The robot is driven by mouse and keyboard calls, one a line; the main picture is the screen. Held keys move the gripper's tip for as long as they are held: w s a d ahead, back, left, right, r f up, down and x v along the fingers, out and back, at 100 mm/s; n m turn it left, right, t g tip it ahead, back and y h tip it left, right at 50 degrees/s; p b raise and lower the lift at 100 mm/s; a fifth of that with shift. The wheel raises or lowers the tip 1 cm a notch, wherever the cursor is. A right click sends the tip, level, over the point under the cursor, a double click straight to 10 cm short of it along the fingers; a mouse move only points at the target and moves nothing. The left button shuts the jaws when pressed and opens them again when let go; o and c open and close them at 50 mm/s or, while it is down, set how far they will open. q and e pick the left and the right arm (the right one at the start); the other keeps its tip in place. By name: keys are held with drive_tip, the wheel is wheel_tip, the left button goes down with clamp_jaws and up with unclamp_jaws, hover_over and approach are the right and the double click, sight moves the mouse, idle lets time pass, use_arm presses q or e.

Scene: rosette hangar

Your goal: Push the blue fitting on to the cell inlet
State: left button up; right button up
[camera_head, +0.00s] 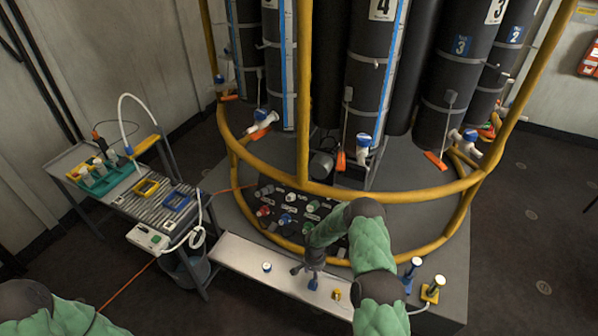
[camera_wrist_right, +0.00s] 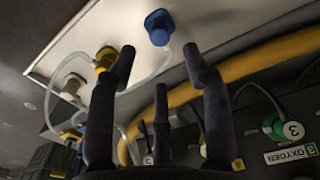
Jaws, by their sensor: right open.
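The blue fitting (camera_head: 313,284) stands on the white shelf at the front of the round platform. In the right wrist view the blue fitting (camera_wrist_right: 158,28) lies just beyond my right fingertips, in line with the gap between them. My right gripper (camera_head: 308,270) is open and empty above the shelf, and its dark fingers (camera_wrist_right: 158,58) show apart in the wrist view. I cannot tell which port is the cell inlet; a dark panel (camera_head: 268,201) with several coloured ports lies behind the gripper. My left sleeve shows at the lower left, but its gripper is out of view.
A yellow fitting (camera_head: 336,294) and a white-and-blue piece (camera_head: 267,267) stand on the same shelf (camera_head: 235,252). A yellow rail (camera_head: 400,190) curves around the tall black cylinders (camera_head: 372,60). A side table (camera_head: 120,190) with trays and a hose stands at the left.

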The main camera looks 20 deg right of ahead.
drive_tip(key=shift+f, duration=0.1)
wheel_tip(320, 180, down, 9)
drive_tip(key=b, duration=0.7)
idle(0.6)
idle(0.6)
clamp_jaws()
drive_tip(key=shift+r, duration=0.3)
drive_tip(key=shift+r+p, duration=2.15)
drive_tip(key=shift+r, duration=0.7)
